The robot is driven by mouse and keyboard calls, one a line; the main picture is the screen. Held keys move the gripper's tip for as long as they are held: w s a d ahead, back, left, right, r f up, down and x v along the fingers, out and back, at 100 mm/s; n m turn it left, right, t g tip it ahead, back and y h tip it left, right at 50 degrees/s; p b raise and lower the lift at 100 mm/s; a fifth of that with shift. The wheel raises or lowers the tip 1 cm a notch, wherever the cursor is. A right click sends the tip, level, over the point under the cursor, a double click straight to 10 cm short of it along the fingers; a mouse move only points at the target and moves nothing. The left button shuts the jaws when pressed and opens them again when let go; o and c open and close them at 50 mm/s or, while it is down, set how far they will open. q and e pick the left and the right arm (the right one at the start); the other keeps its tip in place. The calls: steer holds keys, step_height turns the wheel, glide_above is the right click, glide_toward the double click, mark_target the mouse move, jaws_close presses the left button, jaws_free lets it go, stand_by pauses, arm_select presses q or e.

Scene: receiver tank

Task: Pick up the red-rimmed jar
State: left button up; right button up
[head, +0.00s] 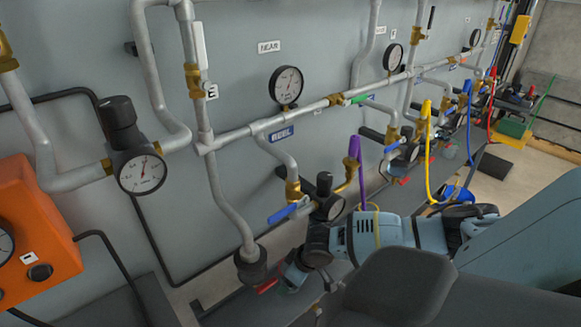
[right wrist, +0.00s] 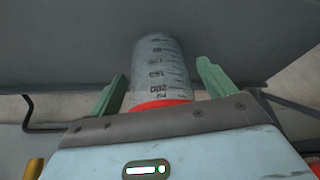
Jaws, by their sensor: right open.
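The jar (right wrist: 158,62) is a clear cylinder with dark graduation marks and numbers. Its red rim (right wrist: 162,104) is at the end nearest my right gripper in the right wrist view. My right gripper (right wrist: 160,84) is open, with one green finger on each side of the jar and gaps between fingers and glass. In the head view my right gripper (head: 292,284) is low, beneath a gauge and pipe fittings; the jar is mostly hidden there. A small red piece (head: 268,286) shows beside it; I cannot tell whether it is the rim or a handle. My left gripper is not in view.
Grey pipes, brass valves and gauges (head: 286,86) line the wall. A blue valve handle (head: 288,213) and a black-capped gauge (head: 327,203) sit just above my right gripper. A pipe with a dark foot (head: 250,263) stands to its left. An orange box (head: 38,235) is at far left.

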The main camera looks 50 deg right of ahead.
steer(key=c, duration=1.1)
steer(key=shift+r, duration=0.5)
steer(key=v, duration=0.2)
steer(key=shift+s+r+p, duration=0.15)
steer(key=shift+r+p, duration=0.15)
steer(key=shift+r, duration=0.1)
steer(key=shift+s+d+r+p, duration=0.3)
steer(key=shift+s+d, duration=0.1)
steer(key=shift+s, duration=2.05)
steer(key=shift+s+d+r+p, duration=0.2)
steer(key=shift+s+d+p, duration=0.2)
steer(key=shift+s, duration=2.05)
steer(key=shift+s+d+r+p, duration=0.25)
steer(key=shift+s+d, duration=0.2)
steer(key=shift+s, duration=2)
steer(key=shift+a, duration=0.1)
